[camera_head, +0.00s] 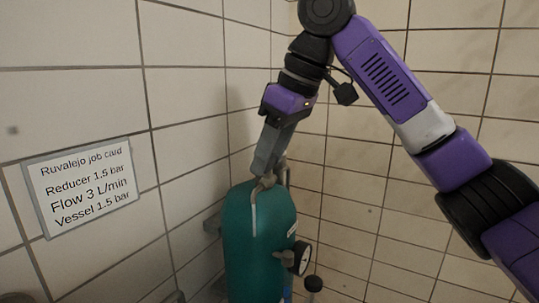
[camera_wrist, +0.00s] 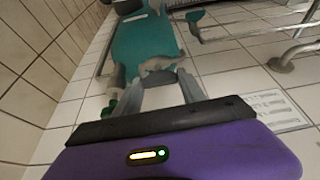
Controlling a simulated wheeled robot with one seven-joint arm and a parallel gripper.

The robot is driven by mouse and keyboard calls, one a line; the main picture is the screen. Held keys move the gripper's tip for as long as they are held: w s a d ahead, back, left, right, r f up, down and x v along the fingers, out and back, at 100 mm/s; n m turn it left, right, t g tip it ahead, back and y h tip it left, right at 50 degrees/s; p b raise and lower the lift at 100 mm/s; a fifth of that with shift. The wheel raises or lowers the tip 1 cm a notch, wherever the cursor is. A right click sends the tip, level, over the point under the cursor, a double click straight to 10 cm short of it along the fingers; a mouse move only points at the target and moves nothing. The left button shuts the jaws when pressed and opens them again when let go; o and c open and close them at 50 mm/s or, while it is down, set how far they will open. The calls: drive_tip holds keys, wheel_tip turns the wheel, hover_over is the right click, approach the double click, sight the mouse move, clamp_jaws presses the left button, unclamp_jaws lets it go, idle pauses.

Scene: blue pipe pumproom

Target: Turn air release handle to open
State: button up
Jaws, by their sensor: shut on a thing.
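The teal vessel (camera_head: 262,245) stands upright in the tiled corner, with my gripper (camera_head: 266,176) pointing down at its top. The air release handle (camera_head: 267,184) is a small pale grey piece on top of the vessel, largely covered by the fingers, so its turn angle is hard to read. My gripper is shut on it. In the wrist view, the fingers of my gripper (camera_wrist: 158,72) close around the pale handle (camera_wrist: 160,63) against the teal vessel (camera_wrist: 143,42).
A job card (camera_head: 80,186) on the left wall reads reducer 1.5 bar, flow 3 L/min, vessel 1.5 bar. Tiled walls stand close behind the vessel. Grey pipework (camera_wrist: 290,52) shows in the wrist view.

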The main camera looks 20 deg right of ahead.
drive_tip(key=o, duration=1.4)
drive_tip(key=shift+c, duration=0.2)
drive_tip(key=b+v, duration=0.1)
drive_tip(key=v, duration=0.7)
drive_tip(key=shift+s+f, duration=0.1)
